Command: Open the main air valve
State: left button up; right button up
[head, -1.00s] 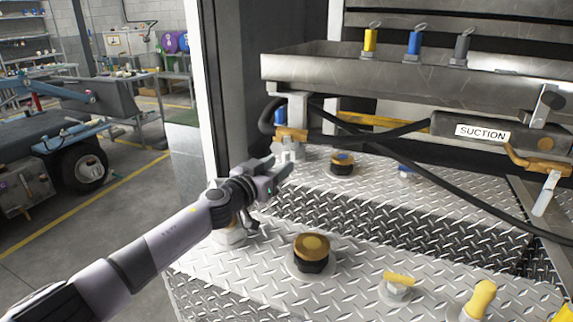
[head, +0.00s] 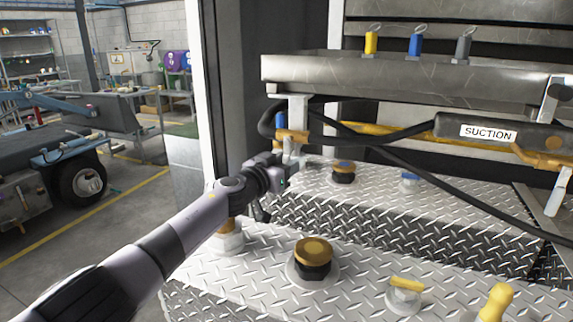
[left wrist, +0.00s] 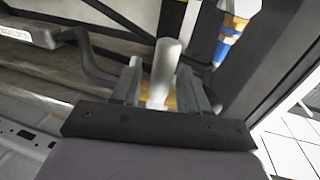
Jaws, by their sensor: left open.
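My left gripper (head: 285,172) reaches in from the left over the diamond-plate deck, beside a fitting with an orange-yellow part (head: 291,136) at the deck's back left corner. In the left wrist view the left gripper (left wrist: 163,88) is open, with a pale rod-like part (left wrist: 166,65) between its two fingers. I cannot tell whether the fingers touch it. No label marks the main air valve; whether this fitting is it, I cannot tell. My forearm hides a brownish fitting (head: 229,228) in part. My right gripper is not in view.
A black-and-brass cap (head: 313,256), a small yellow-handled valve (head: 405,290) and a yellow knob (head: 497,300) stand on the near deck. A black hose (head: 420,172) crosses the back, below the SUCTION label (head: 488,133) and the metal tray (head: 400,80). A door post (head: 209,85) stands left.

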pick_arm(q)
grip_shut()
